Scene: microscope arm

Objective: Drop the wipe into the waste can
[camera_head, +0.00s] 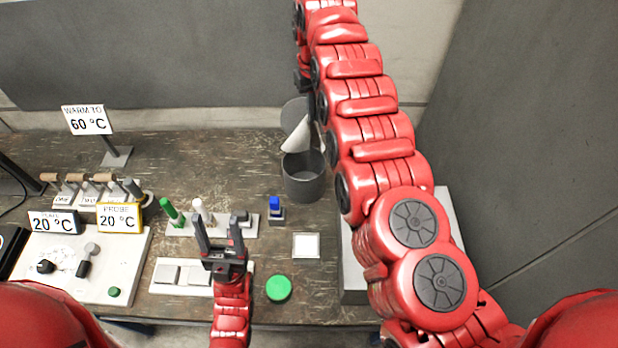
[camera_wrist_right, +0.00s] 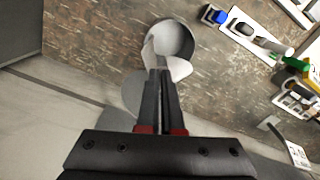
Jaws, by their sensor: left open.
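The white wipe (camera_head: 297,138) hangs from my right gripper (camera_head: 312,118) over the grey waste can (camera_head: 303,184) in the head view. In the right wrist view the fingers of my right gripper (camera_wrist_right: 161,74) are close together on the wipe (camera_wrist_right: 178,68), which overlaps the near rim of the waste can (camera_wrist_right: 174,38). The can is open at the top, and a grey round lid (camera_head: 293,110) stands raised behind it. My left gripper (camera_head: 217,220) is open and empty, above the front of the table near the white rack.
A white rack (camera_head: 238,228) with green and white tubes stands left of the can. A blue-capped vial (camera_head: 276,208), a white square pad (camera_head: 306,245) and a green disc (camera_head: 279,289) are in front. A control panel (camera_head: 75,262) and signs stand at the left.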

